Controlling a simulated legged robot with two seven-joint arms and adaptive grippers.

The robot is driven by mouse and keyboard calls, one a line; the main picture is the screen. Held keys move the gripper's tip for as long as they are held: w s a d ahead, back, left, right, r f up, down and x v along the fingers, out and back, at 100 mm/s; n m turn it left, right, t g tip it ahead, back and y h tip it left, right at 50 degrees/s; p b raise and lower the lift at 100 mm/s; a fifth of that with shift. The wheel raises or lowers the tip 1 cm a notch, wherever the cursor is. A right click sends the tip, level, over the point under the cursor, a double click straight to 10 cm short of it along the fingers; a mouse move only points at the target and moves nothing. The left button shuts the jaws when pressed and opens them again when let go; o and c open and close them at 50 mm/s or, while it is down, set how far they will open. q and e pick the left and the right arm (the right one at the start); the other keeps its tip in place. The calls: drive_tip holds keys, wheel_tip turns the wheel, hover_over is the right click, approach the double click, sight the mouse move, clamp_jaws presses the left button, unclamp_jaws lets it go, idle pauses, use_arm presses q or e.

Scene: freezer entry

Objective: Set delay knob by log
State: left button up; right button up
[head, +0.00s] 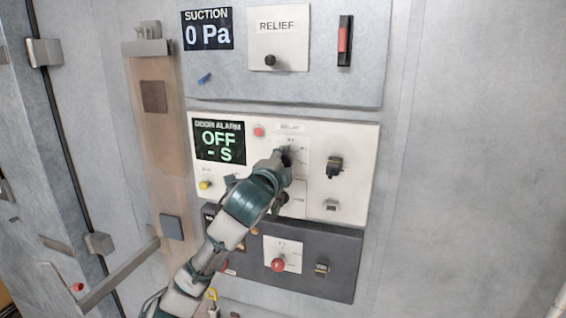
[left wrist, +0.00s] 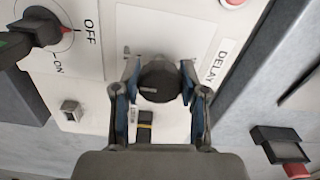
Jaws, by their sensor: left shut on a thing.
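The black round delay knob (left wrist: 158,82) sits on a white plate labelled DELAY (left wrist: 217,60) in the left wrist view. My left gripper (left wrist: 160,90) has one finger on each side of the knob and is shut on it. In the head view my left gripper (head: 284,158) reaches the delay plate and mostly hides the knob. The door alarm display (head: 219,141) reads "OFF" and "- S". No log can be made out. My right gripper is not in view.
A rotary ON/OFF switch (left wrist: 42,30) stands near the knob in the left wrist view. In the head view a red button (head: 258,131), a yellow button (head: 205,185) and a black switch (head: 334,166) share the panel. The suction panel (head: 310,88) is above.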

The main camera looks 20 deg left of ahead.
use_arm(q)
drive_tip(key=shift+w+f, duration=0.1)
drive_tip(key=shift+f, duration=0.25)
drive_tip(key=o, duration=1.1)
drive_tip(key=shift+o, duration=0.3)
drive_tip(key=shift+w, duration=0.25)
drive_tip(key=shift+s+r, duration=0.2)
drive_tip(key=shift+s, duration=0.3)
drive_tip(key=s, duration=1.1)
drive_tip(key=shift+a+f, duration=0.2)
drive_tip(key=shift+a, duration=0.05)
drive_tip(key=shift+w, duration=0.1)
